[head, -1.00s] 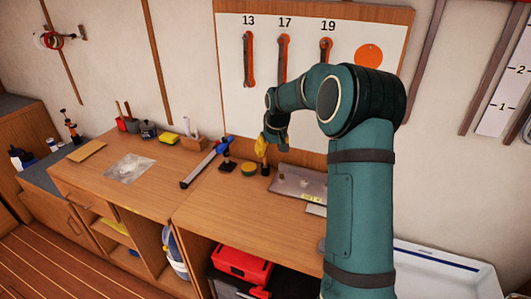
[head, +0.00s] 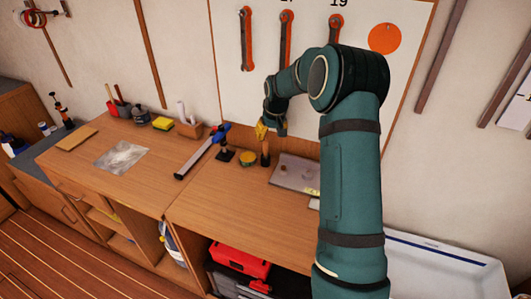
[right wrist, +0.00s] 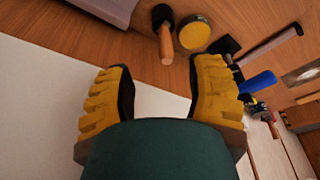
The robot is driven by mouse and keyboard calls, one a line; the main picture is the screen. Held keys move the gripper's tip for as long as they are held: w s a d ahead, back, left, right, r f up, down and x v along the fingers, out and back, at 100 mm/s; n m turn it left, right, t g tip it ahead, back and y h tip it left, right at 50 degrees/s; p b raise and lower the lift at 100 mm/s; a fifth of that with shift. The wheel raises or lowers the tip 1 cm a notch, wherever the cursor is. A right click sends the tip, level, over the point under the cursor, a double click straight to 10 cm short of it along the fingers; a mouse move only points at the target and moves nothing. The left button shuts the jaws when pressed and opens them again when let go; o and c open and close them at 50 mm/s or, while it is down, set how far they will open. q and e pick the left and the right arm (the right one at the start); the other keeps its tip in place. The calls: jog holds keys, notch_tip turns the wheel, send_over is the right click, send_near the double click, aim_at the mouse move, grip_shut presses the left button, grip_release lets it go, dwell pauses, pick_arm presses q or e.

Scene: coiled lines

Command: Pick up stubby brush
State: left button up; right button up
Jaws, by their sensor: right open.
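The stubby brush (head: 265,153) seems to be the short item with a wooden handle and a dark head, on the bench against the wall board. In the right wrist view, its handle (right wrist: 166,46) points toward my gripper, and its black head is farther off. My right gripper (head: 263,131) is just above the brush in the head view. In the right wrist view its yellow-padded fingers (right wrist: 160,80) are spread wide and empty, with the brush beyond the gap between them, apart from both. My left gripper is not in view.
A round yellow-topped tin (head: 248,159) stands close left of the brush, with a black-based item (head: 224,155) and a blue-and-grey bar tool (head: 203,152) beyond. A grey tray (head: 295,173) lies to the right. The bench front (head: 225,205) is clear.

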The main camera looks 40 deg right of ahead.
aim_at(266, 141)
jog(key=shift+w+a+x, duration=0.15)
jog(key=shift+w+x, duration=0.05)
jog(key=shift+x, duration=1.9)
jog(key=shift+w+a+x, duration=0.1)
jog(key=shift+w+x, duration=0.05)
jog(key=shift+x, duration=1.95)
jog(key=shift+r, duration=0.15)
grip_shut()
